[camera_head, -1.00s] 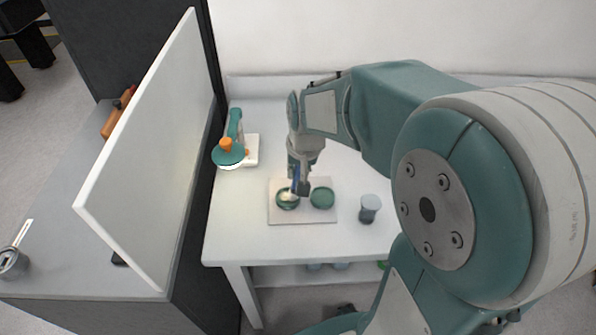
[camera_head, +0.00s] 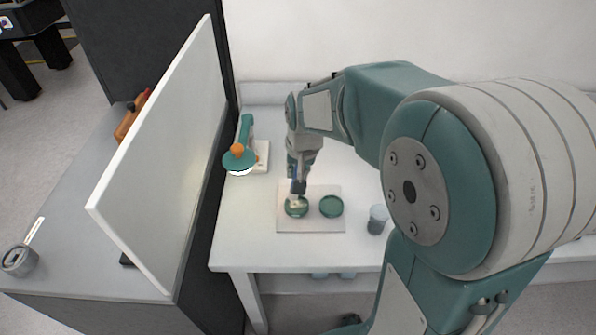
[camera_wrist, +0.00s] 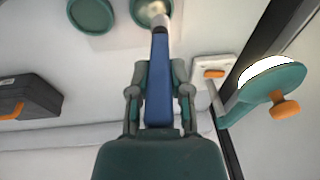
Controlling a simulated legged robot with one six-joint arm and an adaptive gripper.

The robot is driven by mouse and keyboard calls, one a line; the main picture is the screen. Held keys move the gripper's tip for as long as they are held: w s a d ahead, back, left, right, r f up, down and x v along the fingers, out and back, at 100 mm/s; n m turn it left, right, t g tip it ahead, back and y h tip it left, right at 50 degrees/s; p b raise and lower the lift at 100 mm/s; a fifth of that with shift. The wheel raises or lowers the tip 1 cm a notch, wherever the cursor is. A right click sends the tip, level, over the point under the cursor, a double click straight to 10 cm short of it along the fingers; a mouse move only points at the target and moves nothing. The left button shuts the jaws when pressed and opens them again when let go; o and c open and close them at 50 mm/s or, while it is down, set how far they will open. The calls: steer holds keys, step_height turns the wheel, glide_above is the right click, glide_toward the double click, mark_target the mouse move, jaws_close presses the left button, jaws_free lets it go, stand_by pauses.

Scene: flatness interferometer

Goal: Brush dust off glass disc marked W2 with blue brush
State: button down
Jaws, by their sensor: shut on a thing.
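My gripper (camera_head: 299,186) is shut on the blue brush (camera_wrist: 158,85), which shows between its fingers in the wrist view. The brush's pale bristle end is over the left of two green-rimmed glass discs (camera_head: 296,209) on a pale square mat (camera_head: 312,227). In the wrist view the bristles overlap this disc (camera_wrist: 146,17); I cannot tell whether they touch it. The second green disc (camera_head: 331,206) lies to the right on the mat and shows at upper left in the wrist view (camera_wrist: 91,14). No W2 mark or dust is readable.
A green instrument with an orange knob (camera_head: 238,156) stands at the table's left back. A grey cup (camera_head: 377,219) stands right of the mat. A white upright panel (camera_head: 160,160) borders the left. A dark case (camera_wrist: 28,97) shows in the wrist view.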

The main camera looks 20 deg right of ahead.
steer(key=shift+f, duration=0.55)
stand_by(0.4)
steer(key=shift+s+d, duration=0.35)
steer(key=shift+s, duration=0.35)
steer(key=shift+s+d, duration=0.1)
steer(key=shift+s, duration=0.15)
steer(key=shift+s+d, duration=0.15)
steer(key=shift+s, duration=0.15)
stand_by(0.3)
steer(key=shift+r, duration=0.5)
stand_by(0.3)
